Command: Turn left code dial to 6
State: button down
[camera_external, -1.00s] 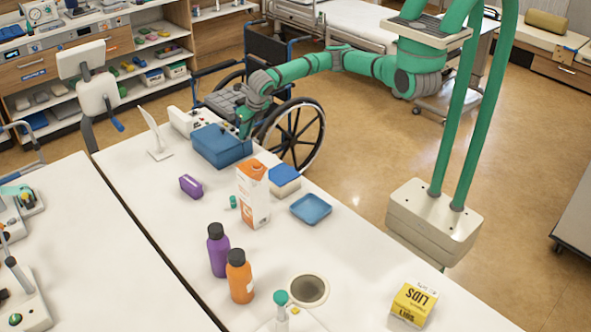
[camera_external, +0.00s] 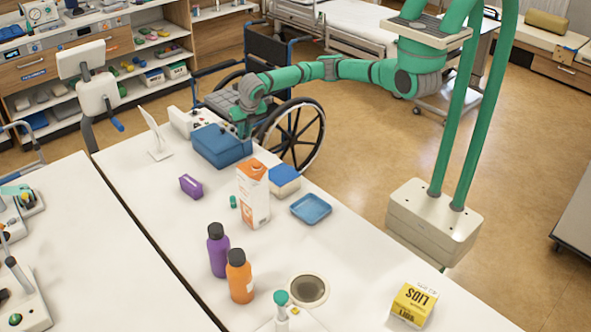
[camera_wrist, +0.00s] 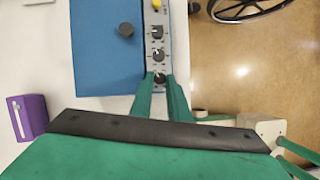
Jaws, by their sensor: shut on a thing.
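A blue box (camera_external: 218,148) stands at the far right edge of the white table. In the wrist view the blue box (camera_wrist: 100,45) carries a narrow grey panel (camera_wrist: 149,40) with a column of black dials. The upper dial (camera_wrist: 157,32) and middle dial (camera_wrist: 157,54) are clear of my gripper. My gripper (camera_wrist: 160,88) is shut on the lowest dial (camera_wrist: 160,77), one finger on each side. Numbers on the dials are too small to read. In the outside view my gripper (camera_external: 243,131) is at the box's right side, and the dials are hidden.
A purple block (camera_external: 191,187), a carton (camera_external: 253,195) and a blue tray (camera_external: 311,209) are on the table. A wheelchair (camera_external: 297,135) stands close behind my gripper.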

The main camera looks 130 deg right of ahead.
jog(key=c, duration=2)
grip_release()
